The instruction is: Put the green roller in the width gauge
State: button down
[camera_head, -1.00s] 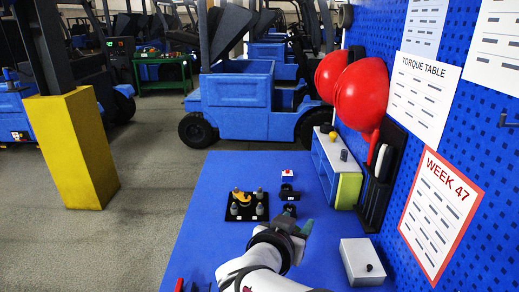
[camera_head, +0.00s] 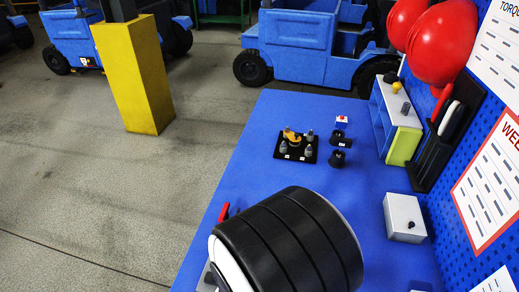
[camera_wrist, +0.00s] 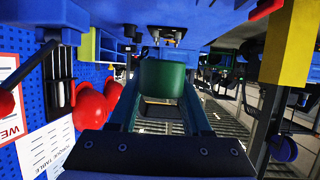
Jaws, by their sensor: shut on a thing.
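In the wrist view, my gripper (camera_wrist: 163,76) is shut on the green roller (camera_wrist: 163,80), which sits between its two long fingers. The roller is held clear of the table. In the head view, my black and white arm fills the lower middle and hides the gripper and roller. Two small black fixtures stand on the blue table, one farther back (camera_head: 341,139) and one nearer (camera_head: 337,158). To their left is a black plate (camera_head: 282,156) with several grey pegs and a yellow piece. I cannot tell for sure which of these is the width gauge.
A light box with a black knob (camera_head: 404,218) and a shelf unit (camera_head: 392,117) line the right side by the pegboard. A red item (camera_head: 224,211) lies at the left edge. Mid-table is partly clear.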

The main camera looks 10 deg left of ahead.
jog(key=a+f, duration=0.2)
jog(key=a, duration=0.2)
jog(key=s+a+f, duration=0.1)
jog(key=a+f, duration=0.2)
jog(key=a, duration=0.1)
jog(key=s+a+f, duration=0.1)
jog(key=a+f, duration=0.1)
jog(key=a, duration=0.2)
jog(key=shift+f, duration=0.25)
notch_tip(320, 180, down, 4)
jog(key=shift+a+f, duration=0.1)
jog(key=shift+f, duration=0.1)
jog(key=shift+f, duration=0.4)
jog(key=shift+c, duration=1.7)
grip_release()
